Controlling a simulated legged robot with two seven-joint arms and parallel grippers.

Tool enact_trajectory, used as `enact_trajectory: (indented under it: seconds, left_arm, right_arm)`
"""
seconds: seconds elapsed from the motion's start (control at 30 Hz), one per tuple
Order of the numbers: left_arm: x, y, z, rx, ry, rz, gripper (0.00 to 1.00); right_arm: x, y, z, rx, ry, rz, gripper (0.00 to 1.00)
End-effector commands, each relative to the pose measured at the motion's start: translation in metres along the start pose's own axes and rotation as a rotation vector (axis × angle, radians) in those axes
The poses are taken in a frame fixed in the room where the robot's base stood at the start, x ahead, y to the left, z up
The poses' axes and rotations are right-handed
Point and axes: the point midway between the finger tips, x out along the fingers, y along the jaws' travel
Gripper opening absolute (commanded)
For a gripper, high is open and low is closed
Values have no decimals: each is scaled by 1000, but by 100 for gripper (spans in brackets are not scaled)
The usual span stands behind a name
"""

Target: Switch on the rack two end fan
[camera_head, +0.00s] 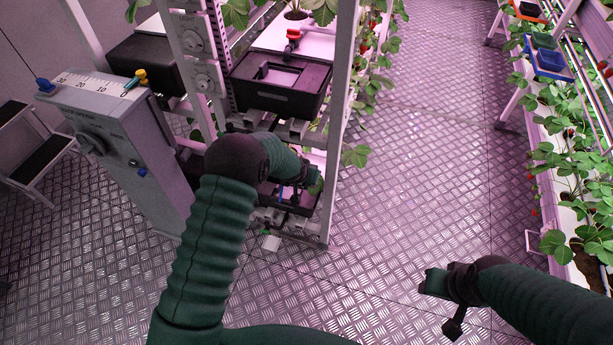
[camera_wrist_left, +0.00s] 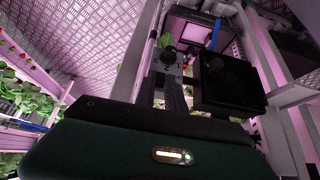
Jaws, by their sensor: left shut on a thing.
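The end of rack two (camera_head: 340,120) stands left of centre in the head view, my left arm reaching to its lower part. A black square fan (camera_wrist_left: 232,82) shows on the rack end in the left wrist view. Beside it is a dark round knob (camera_wrist_left: 170,56) on a light plate with dark marks. My left gripper (camera_head: 303,178) is low at the rack end. In the wrist view its dark fingers reach up to the knob and are shut on it. The knob's exact setting is too small to read. My right gripper (camera_head: 436,284) hangs over bare floor, its finger gap unclear.
A grey post with a numbered scale and dial (camera_head: 110,130) stands left of the rack. A black step stool (camera_head: 35,150) is at far left. Black crates (camera_head: 280,82) sit on the rack. Another planted rack (camera_head: 545,150) lines the right; the aisle floor between is clear.

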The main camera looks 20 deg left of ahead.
Motion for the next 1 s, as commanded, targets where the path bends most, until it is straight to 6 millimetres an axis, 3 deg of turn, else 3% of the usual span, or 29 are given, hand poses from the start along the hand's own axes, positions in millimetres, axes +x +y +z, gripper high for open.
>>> enact_trajectory:
  seconds: [0.03, 0.2, 0.57, 0.67, 1.0]
  left_arm:
    - [-1, 0, -4, 0, 9, 0, 17]
    - [0, 0, -3, 0, 7, 0, 36]
    - [-9, 0, -3, 0, 6, 0, 36]
    - [-28, 0, -4, 0, 7, 0, 36]
    - [-126, -1, -3, 0, 8, -1, 36]
  right_arm:
    - [0, 0, 0, 0, 0, 0, 43]
    - [0, 0, 0, 0, 0, 0, 43]
    - [-2, 0, 0, 0, 0, 0, 43]
    - [-4, 0, -1, 0, 0, 0, 43]
    - [-13, 0, -3, 0, 0, 0, 43]
